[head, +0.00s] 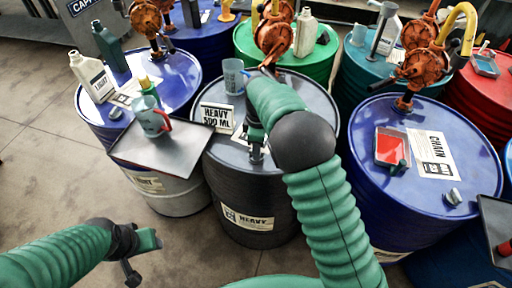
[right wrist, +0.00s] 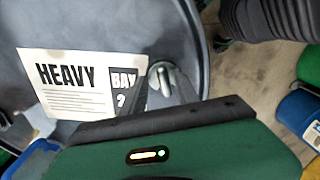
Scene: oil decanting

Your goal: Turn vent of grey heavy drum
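The grey heavy drum (head: 228,193) stands in the middle of the head view with a HEAVY label on its side. Its top also shows in the right wrist view (right wrist: 90,25), with a HEAVY BAY label (right wrist: 75,85) on it. The small grey vent (right wrist: 163,76) shows beside that label, between the fingers of my right gripper (right wrist: 168,88). In the head view my right gripper (head: 256,152) points down at the near part of the drum top; the vent is hidden there. Whether the fingers press on the vent is unclear. My left gripper (head: 131,270) is low at the left, away from the drums.
A HEAVY 500 ML sign (head: 217,117) and a blue-grey jug (head: 233,76) stand on the drum. A tray (head: 180,160) with a jug (head: 152,118) adjoins it at left. Floor is clear at lower left.

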